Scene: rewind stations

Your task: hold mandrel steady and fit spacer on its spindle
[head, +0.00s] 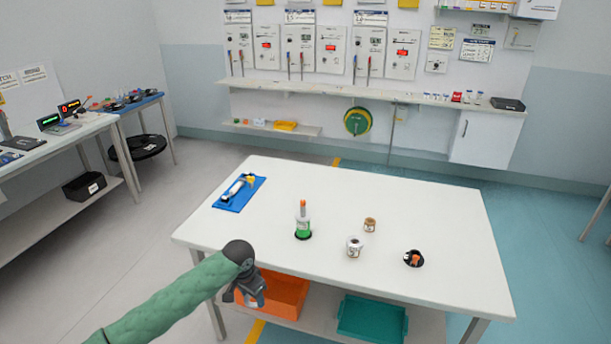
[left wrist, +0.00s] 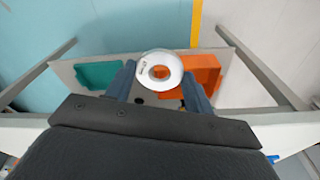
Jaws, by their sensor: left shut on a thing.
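My left gripper (head: 252,292) is low at the front left of the table, beside its front edge. In the left wrist view its two fingers (left wrist: 160,88) are shut on a white ring (left wrist: 146,72) with dark print; orange shows in its hole. I cannot tell if this ring is the spacer. In the head view the ring is not clearly visible. A green and white piece with an upright orange spindle (head: 303,220) stands on a black base mid-table. At the right, a black round base (head: 421,262) has a short orange piece on it. My right gripper is not in view.
A white roll (head: 354,246) and a brown roll (head: 370,225) stand on the white table (head: 300,180). A blue mat (head: 226,204) with a white tool lies at the back left. Under the table are an orange bin (head: 290,297) and a teal bin (head: 372,318).

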